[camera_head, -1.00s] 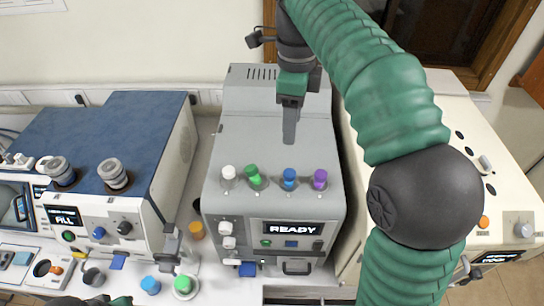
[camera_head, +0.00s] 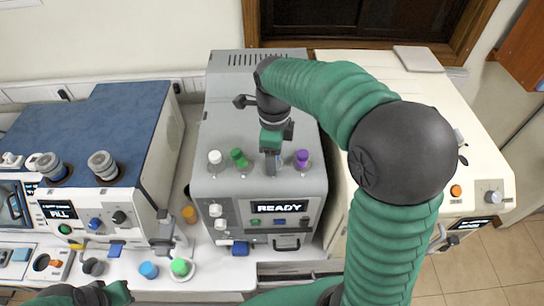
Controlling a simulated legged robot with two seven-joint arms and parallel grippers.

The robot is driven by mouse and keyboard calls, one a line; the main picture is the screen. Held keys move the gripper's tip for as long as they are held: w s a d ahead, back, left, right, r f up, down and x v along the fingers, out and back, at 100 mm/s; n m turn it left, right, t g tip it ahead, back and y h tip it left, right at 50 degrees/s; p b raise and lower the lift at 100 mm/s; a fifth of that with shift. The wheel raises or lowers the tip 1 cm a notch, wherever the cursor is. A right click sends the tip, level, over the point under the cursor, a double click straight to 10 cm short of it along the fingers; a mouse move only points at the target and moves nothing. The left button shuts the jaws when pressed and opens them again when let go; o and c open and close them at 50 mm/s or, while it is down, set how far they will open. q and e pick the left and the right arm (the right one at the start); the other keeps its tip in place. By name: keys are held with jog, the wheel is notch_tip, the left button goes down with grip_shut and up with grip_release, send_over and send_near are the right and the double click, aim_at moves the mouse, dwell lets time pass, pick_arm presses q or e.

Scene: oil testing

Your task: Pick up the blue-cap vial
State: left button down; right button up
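My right gripper (camera_head: 271,162) points down at the row of vials on top of the grey machine (camera_head: 225,125). It covers the place between the green-cap vial (camera_head: 238,158) and the purple-cap vial (camera_head: 302,159). The blue-cap vial is hidden behind its fingers, so I cannot tell whether they are open, shut or touching it. The white-cap vial (camera_head: 214,159) stands at the left end of the row.
A blue-topped machine (camera_head: 110,120) labelled FILL stands left, and a cream machine (camera_head: 340,90) stands right. A blue cap (camera_head: 149,270), a green cap (camera_head: 181,267) and an orange cap (camera_head: 190,214) are on the white bench. The neighbouring vials stand close to my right gripper.

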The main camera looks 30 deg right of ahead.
jog(key=shift+s, duration=0.35)
jog(key=shift+w+f, duration=0.1)
jog(key=shift+w, duration=0.4)
jog(key=c, duration=0.9)
jog(key=shift+c, duration=1.2)
jog(key=shift+s, duration=0.2)
grip_shut()
